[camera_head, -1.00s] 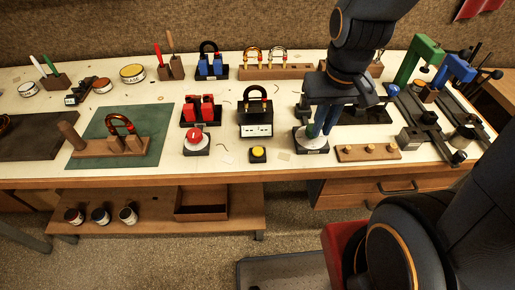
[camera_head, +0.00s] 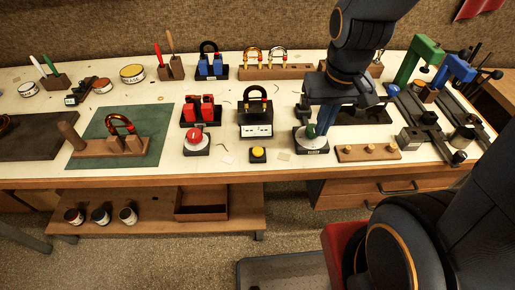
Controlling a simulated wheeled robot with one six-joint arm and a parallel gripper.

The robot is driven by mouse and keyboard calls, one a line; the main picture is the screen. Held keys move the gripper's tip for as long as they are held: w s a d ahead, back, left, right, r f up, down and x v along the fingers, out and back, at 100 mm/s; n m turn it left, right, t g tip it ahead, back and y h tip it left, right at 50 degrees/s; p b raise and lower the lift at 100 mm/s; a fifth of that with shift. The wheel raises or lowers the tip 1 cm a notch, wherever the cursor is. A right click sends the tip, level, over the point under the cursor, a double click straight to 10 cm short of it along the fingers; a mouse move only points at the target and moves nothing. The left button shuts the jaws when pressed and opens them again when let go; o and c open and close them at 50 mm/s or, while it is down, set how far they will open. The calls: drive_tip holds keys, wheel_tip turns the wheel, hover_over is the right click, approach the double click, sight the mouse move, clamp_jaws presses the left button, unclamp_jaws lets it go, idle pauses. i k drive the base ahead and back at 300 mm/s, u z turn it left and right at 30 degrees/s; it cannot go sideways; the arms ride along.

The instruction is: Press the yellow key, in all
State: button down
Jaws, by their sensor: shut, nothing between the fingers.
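The yellow key (camera_head: 258,152) is a small round yellow button on a black square base near the front edge of the bench. It lies below a black stand holding a dark horn crook (camera_head: 256,103), with a white label panel on its front. My gripper (camera_head: 311,131) points down over a pale round disc on a dark base (camera_head: 313,146), to the right of the yellow key. Its fingers are shut and empty, apart from the key. Whether the fingertips touch the disc is unclear. The wrist hides part of the bench behind it.
A red button (camera_head: 194,138) on a black base stands left of the yellow key, below a red holder (camera_head: 201,109). A wooden block with pegs (camera_head: 368,152) lies right of the disc. Green and blue presses (camera_head: 425,60) stand at the far right. The bench between yellow key and disc is mostly clear.

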sight(258, 151)
drive_tip(key=u, duration=1.2)
drive_tip(key=k, duration=0.9)
drive_tip(key=z, duration=1.05)
drive_tip(key=i, duration=0.5)
drive_tip(key=z, duration=0.05)
